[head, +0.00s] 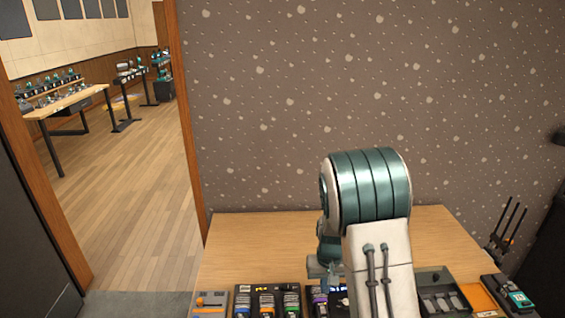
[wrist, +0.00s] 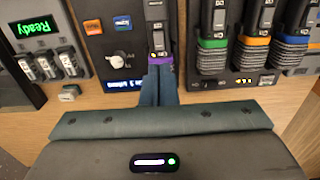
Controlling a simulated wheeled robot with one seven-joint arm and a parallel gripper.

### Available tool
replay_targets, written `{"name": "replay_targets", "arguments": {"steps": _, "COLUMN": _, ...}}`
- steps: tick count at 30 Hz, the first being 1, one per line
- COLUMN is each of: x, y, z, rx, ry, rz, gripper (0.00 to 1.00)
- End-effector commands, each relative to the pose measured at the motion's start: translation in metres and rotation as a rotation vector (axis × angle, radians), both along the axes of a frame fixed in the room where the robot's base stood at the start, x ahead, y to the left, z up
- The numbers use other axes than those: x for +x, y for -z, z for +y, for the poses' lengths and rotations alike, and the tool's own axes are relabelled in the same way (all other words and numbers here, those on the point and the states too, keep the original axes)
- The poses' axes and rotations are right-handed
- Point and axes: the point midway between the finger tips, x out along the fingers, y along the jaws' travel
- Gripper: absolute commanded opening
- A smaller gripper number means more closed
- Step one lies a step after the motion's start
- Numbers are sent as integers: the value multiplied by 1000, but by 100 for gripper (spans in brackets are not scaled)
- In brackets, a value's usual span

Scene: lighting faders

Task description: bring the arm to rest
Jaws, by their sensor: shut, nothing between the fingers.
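My gripper (wrist: 159,88) shows in the wrist view with its two blue-grey fingers together and nothing between them. The fingertips appear just in front of the fader with the purple band (wrist: 161,58); I cannot tell whether they touch it. In the head view my arm reaches over the wooden table, and its pale link and teal joint hide part of the equipment. My fingers cannot be made out there. The purple-banded fader shows just left of my arm in the head view (head: 319,299).
Faders with green (wrist: 212,44), orange (wrist: 253,41) and blue (wrist: 295,40) bands stand beside the purple one. A panel with a green "Ready" display (wrist: 32,30) is at the left. The wooden table (head: 260,235) is bare behind the equipment, up to the speckled wall (head: 300,100).

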Motion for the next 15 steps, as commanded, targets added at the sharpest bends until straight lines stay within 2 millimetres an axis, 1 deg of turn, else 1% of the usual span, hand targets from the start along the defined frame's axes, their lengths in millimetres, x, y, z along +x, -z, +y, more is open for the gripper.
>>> {"name": "replay_targets", "arguments": {"steps": 5, "x": -13, "y": -42, "z": 3, "rx": 27, "ry": 5, "rz": -38, "gripper": 0}}
{"name": "replay_targets", "arguments": {"steps": 9, "x": -31, "y": -80, "z": 5, "rx": 47, "ry": 6, "rz": -71, "gripper": 0}}
{"name": "replay_targets", "arguments": {"steps": 15, "x": -63, "y": -127, "z": 7, "rx": 65, "ry": 3, "rz": -119, "gripper": 0}}
